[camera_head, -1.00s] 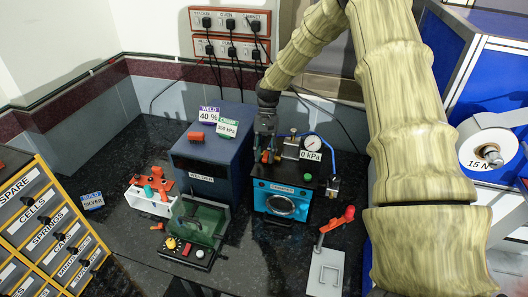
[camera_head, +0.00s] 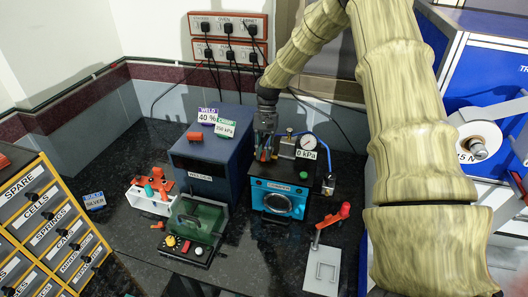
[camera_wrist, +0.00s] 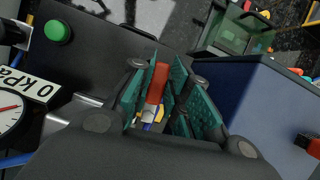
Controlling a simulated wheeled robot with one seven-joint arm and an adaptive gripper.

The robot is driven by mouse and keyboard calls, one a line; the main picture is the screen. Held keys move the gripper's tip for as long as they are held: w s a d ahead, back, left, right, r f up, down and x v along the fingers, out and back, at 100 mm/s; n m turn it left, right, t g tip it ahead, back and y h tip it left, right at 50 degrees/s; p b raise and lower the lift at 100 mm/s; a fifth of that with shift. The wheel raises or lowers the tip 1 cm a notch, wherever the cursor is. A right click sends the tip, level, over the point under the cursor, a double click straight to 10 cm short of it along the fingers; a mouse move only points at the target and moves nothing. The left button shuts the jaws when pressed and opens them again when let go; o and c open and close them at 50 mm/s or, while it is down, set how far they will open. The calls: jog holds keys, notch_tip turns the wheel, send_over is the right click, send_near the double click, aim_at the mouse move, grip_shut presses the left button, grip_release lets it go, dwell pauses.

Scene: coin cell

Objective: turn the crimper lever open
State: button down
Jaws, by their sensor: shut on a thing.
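The crimper (camera_head: 278,203) is a black box with a bright blue front and a round port, standing in the middle of the dark counter. Its lever (camera_wrist: 158,84) has a red handle, seen between my fingers in the wrist view. My gripper (camera_head: 264,154) is above the crimper's left top edge, pointing down. In the wrist view my gripper (camera_wrist: 167,98) has teal finger pads closed around the red handle. The fingers hide part of the lever, and its pivot is hard to make out.
A pressure gauge (camera_head: 308,142) reading 0 kPa and a green button (camera_head: 303,175) sit on the crimper's right. A dark blue welder box (camera_head: 212,160) stands close on its left. A grey plate with a red-handled lever (camera_head: 325,262) lies at front right.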

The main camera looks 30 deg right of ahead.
jog(key=shift+s+d+f, duration=0.1)
jog(key=shift+s+f, duration=0.05)
jog(key=n, duration=0.2)
jog(key=d+n+h, duration=0.1)
jog(key=shift+s+d+n+g, duration=0.1)
jog(key=shift+s+n+g, duration=0.2)
jog(key=shift+n+g, duration=0.1)
jog(key=n, duration=0.2)
jog(key=d+n+h, duration=0.1)
jog(key=shift+s+d+n+g+h+b, duration=0.2)
jog(key=shift+n+g+h+b, duration=0.1)
jog(key=shift+n+b, duration=0.1)
jog(key=n, duration=0.1)
jog(key=d+n+h, duration=0.1)
jog(key=n, duration=0.1)
jog(key=shift+d+n, duration=0.15)
jog(key=shift+n, duration=0.15)
jog(key=shift+w+d+n+t+h, duration=0.25)
jog(key=shift+d+n+h, duration=0.15)
jog(key=shift+n, duration=0.6)
jog(key=shift+w+d+n+t+h, duration=0.1)
jog(key=shift+d+n+t+h, duration=0.3)
jog(key=shift+n, duration=0.6)
jog(key=shift+a, duration=0.1)
jog(key=c, duration=1.4)
grip_release()
jog(key=shift+w, duration=0.1)
jog(key=shift+o, duration=0.2)
